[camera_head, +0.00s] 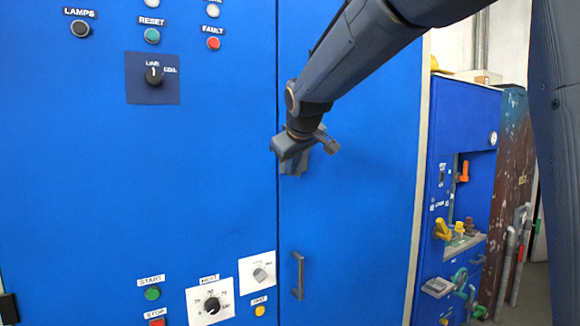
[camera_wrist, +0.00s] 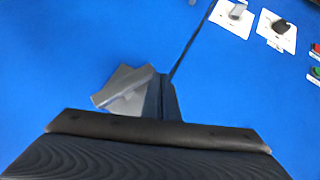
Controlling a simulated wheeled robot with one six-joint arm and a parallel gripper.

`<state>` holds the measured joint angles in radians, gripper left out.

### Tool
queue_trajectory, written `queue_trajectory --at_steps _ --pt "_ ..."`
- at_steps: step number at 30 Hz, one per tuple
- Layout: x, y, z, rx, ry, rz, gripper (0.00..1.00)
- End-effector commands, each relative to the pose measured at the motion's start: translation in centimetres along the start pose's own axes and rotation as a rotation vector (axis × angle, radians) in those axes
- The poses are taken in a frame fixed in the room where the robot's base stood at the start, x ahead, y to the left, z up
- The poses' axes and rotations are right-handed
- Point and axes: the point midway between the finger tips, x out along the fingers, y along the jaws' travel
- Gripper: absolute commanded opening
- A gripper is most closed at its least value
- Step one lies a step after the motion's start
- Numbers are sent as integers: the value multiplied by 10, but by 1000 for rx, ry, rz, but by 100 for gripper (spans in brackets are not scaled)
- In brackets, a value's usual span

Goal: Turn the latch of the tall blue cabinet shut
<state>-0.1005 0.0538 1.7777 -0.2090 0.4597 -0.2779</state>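The tall blue cabinet (camera_head: 347,215) fills most of the head view, with a vertical seam between its left panel and right door. The grey latch (camera_head: 291,167) is at this seam and mostly hidden behind my gripper (camera_head: 305,146). In the wrist view the latch (camera_wrist: 124,88) shows as a grey plate with a slanted lighter lever, next to the seam. My gripper (camera_wrist: 160,128) is very close in front of the latch; I cannot tell whether it touches. Its fingers are not clear enough to show whether they are open or shut.
A dark vertical door handle (camera_head: 298,275) stands out below the latch. Left of the seam are the heat knob (camera_head: 211,305) and a smaller switch (camera_head: 261,274). A shorter blue unit (camera_head: 470,120) with coloured valves stands at the right.

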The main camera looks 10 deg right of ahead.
Motion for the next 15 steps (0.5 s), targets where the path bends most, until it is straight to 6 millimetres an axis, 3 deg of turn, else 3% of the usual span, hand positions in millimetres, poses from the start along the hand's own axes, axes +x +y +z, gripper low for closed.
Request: queue_trajectory --at_steps 15 --pt "13 1 12 0 0 0 0"
